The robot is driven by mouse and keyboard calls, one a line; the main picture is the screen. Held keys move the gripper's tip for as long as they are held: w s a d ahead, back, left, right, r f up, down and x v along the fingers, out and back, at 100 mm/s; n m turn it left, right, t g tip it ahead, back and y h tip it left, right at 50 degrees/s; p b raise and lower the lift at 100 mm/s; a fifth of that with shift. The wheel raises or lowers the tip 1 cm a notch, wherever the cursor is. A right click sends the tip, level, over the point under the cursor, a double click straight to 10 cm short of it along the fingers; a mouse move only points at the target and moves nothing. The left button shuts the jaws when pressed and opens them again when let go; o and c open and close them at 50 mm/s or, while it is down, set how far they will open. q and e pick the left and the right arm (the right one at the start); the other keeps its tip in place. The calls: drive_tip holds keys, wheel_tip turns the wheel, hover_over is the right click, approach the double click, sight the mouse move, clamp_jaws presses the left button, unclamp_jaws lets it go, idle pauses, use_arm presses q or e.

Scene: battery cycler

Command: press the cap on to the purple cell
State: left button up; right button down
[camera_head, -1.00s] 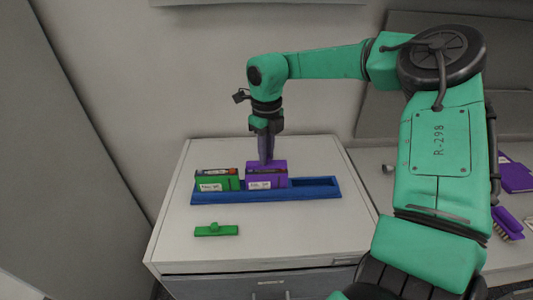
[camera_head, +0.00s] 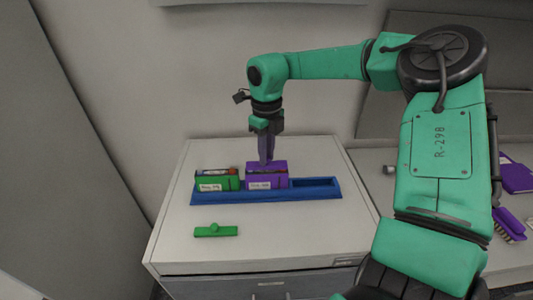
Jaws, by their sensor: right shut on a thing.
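The purple cell (camera_head: 266,182) stands upright in the blue tray (camera_head: 318,195), just right of the green cell. My right gripper (camera_head: 266,160) points straight down over the purple cell, its fingertips at the cell's top. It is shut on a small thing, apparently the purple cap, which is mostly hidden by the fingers. I cannot tell whether that cap is seated or only resting on the cell. My left gripper is not in view.
The green cell (camera_head: 216,185) stands in the tray's left end; the right end is empty. A green cap (camera_head: 216,231) lies on the white cabinet top (camera_head: 290,235) in front. Purple items (camera_head: 508,225) and a small grey part (camera_head: 389,169) lie on the right-hand surface.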

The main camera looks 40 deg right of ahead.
drive_tip(key=shift+f+b, duration=0.35)
drive_tip(key=shift+b, duration=0.05)
drive_tip(key=shift+f, duration=0.1)
idle(0.3)
drive_tip(key=shift+c, duration=1.1)
unclamp_jaws()
drive_tip(key=shift+r+p, duration=2.25)
drive_tip(key=shift+r, duration=1.35)
drive_tip(key=shift+c, duration=0.3)
